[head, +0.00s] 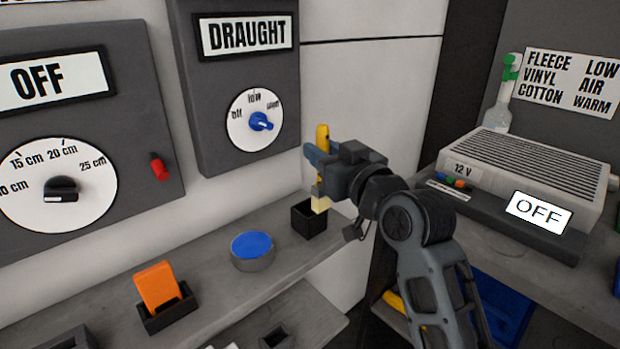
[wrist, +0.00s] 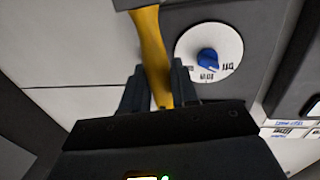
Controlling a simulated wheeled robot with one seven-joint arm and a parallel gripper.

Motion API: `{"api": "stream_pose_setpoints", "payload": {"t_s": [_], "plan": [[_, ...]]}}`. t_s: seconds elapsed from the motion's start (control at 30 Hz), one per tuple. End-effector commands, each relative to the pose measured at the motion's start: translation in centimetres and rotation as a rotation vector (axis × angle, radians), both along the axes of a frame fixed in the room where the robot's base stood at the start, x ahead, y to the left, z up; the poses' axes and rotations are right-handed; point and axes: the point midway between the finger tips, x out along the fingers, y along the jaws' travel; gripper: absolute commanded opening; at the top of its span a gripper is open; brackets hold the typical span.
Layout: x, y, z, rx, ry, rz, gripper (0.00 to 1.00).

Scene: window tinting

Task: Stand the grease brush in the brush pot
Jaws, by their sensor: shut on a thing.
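My gripper (head: 318,166) is shut on the grease brush (head: 322,136), which has a yellow handle and pale bristles at its lower end. The brush is held upright, bristles down. The brush pot (head: 309,224) is a small black square box on the shelf. The bristle end overlaps the right part of the pot's opening in the head view; I cannot tell whether it is above the rim or slightly behind it. In the wrist view the yellow handle (wrist: 152,50) runs between my two dark fingers. The pot is not visible there.
A blue-topped round tin (head: 252,250) and an orange card in a black holder (head: 168,309) stand on the shelf (head: 210,276) left of the pot. The draught dial panel (head: 236,155) is on the wall behind. A grey heater-like unit (head: 530,170) and a spray bottle (head: 498,116) are at right.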

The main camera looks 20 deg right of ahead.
Motion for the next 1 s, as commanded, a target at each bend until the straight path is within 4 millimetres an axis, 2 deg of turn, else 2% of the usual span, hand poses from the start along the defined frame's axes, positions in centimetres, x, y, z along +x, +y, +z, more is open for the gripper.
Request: {"api": "stream_pose_setpoints", "payload": {"t_s": [0.1, 0.2, 0.33, 0.5, 0.6, 1.0], "plan": [[1.6, 1.0, -1.0, 0.000, 0.000, 0.002, 0.00], [2.3, 1.4, -1.5, 0.000, -0.001, 0.000, 0.00], [2.6, 1.5, -2.4, 0.000, 0.001, -0.001, 0.00], [2.5, 1.5, -4.8, 0.001, 0.002, 0.000, 0.00], [2.5, 1.5, -5.6, 0.001, 0.000, -0.001, 0.00], [2.5, 1.5, -6.1, 0.000, -0.002, -0.001, 0.00]]}}
